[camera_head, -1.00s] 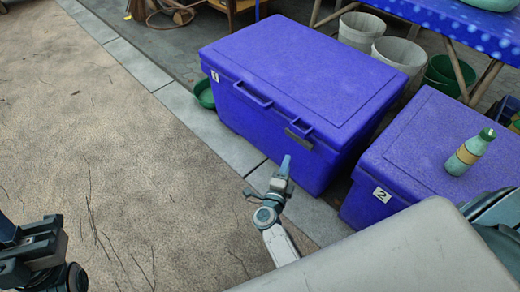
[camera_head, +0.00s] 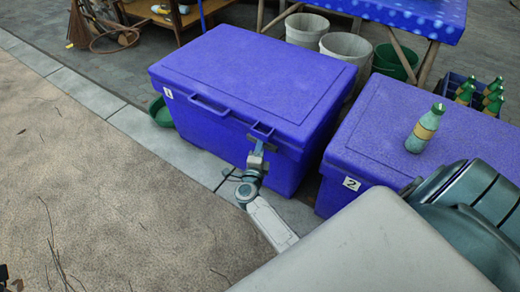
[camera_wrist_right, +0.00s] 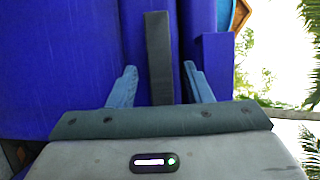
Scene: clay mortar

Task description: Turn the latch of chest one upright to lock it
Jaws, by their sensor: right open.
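Chest one (camera_head: 255,75) is a blue lidded box labelled 1, shut, with a handle on its front. Its latch (camera_head: 262,145) is a grey bar at the front's right end, partly hidden by my right gripper (camera_head: 257,155) in the head view. In the right wrist view the latch (camera_wrist_right: 159,55) is a dark bar running between the two blue fingers of my right gripper (camera_wrist_right: 160,82). The fingers are open, one on each side of the bar, with visible gaps. Contact cannot be told. My left gripper is out of view; only a dark sliver of my left arm shows at the lower left edge.
A second blue chest (camera_head: 365,150) labelled 2 stands to the right, with a green bottle (camera_head: 425,130) on its lid. Buckets (camera_head: 347,50) and a blue-topped table (camera_head: 400,12) stand behind.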

